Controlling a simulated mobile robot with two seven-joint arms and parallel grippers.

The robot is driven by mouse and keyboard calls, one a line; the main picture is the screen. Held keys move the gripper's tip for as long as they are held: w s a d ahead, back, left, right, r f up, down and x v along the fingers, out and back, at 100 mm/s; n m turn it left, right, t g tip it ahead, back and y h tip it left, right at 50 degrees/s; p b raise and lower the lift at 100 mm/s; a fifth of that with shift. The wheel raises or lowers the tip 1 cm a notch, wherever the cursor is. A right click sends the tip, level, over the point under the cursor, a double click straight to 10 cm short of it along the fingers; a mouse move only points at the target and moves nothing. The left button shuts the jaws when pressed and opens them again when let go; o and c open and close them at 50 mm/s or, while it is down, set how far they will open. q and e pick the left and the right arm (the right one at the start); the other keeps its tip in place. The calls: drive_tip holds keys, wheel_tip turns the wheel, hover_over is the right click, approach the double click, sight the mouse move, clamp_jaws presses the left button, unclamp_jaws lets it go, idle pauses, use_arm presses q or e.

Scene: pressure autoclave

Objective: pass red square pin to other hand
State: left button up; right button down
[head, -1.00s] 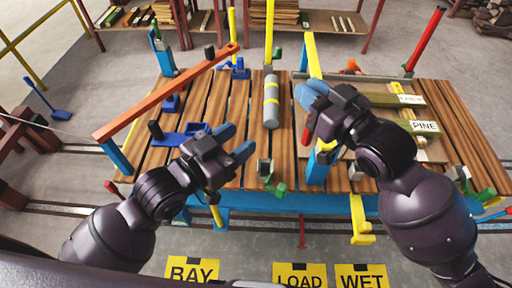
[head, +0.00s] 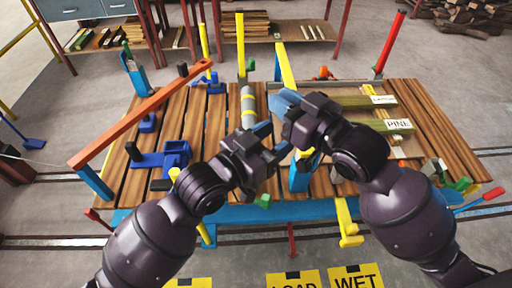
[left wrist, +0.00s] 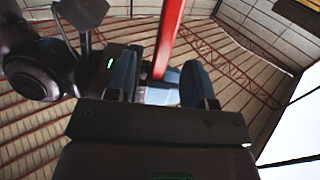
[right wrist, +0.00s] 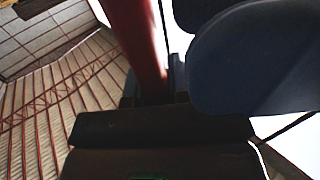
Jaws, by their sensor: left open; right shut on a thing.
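The red square pin (left wrist: 170,35) shows in the left wrist view as a long red bar running down between the fingers of my left gripper (left wrist: 158,85). It also shows in the right wrist view (right wrist: 138,40), beside a dark finger. My right gripper (head: 284,101) is shut on the pin. My left gripper (head: 273,141) is open, just below and left of the right one, with its fingers on either side of the pin. I cannot tell whether they touch it. In the head view the grippers hide the pin.
Below is a slatted wooden deck (head: 430,110) on a blue frame. A red post (head: 390,45) stands at the back right.

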use_arm(q)
drive_tip(key=shift+x, duration=1.35)
drive_tip(key=c, duration=0.9)
clamp_jaws()
use_arm(e)
drive_tip(key=c, duration=1)
unclamp_jaws()
drive_tip(key=shift+s+d, duration=0.1)
